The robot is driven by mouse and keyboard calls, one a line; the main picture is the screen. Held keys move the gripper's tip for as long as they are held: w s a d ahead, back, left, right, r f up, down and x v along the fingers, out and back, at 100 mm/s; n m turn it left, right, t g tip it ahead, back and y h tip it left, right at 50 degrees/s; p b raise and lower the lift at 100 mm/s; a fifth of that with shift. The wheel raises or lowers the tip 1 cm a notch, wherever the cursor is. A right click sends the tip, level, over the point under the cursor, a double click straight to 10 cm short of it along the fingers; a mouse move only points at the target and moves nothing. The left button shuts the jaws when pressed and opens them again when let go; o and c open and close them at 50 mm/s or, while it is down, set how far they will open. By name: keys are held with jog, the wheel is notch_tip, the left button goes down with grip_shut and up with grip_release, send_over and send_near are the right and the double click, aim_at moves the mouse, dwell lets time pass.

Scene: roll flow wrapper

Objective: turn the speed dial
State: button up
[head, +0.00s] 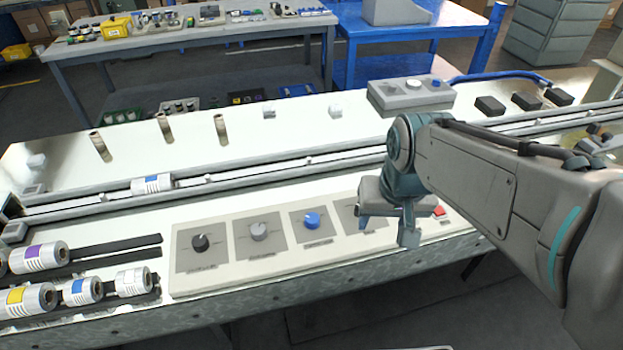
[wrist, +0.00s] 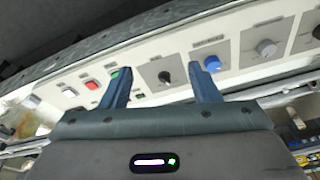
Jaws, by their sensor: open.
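The control panel (head: 285,268) carries a row of dials: a black dial (head: 200,242) at the left, a grey dial (head: 259,230), a blue dial (head: 312,220), and a fourth plate mostly hidden by my gripper in the head view. The wrist view shows a black dial (wrist: 165,76) on that fourth plate, beside the blue dial (wrist: 212,63). The labels are too small to read, so I cannot tell which is the speed dial. My gripper (head: 386,230) is open and empty above the fourth plate. In the wrist view, this black dial appears between the fingers (wrist: 162,75); contact is not visible.
A red button (head: 438,211) lies right of my gripper; a green button (wrist: 114,73) shows in the wrist view. Label rolls (head: 40,257) lie left of the panel. A conveyor rail (head: 240,175) runs behind it.

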jog(key=w+a+g+p, duration=0.1)
jog(key=w+a, duration=0.4)
jog(key=w, duration=0.2)
jog(key=m+g+p, duration=0.1)
send_over(312, 218)
jog(key=f, duration=0.2)
notch_tip(312, 218, down, 13)
jog(key=shift+f+p, duration=0.1)
jog(key=shift+p, duration=0.25)
jog(key=c, duration=1)
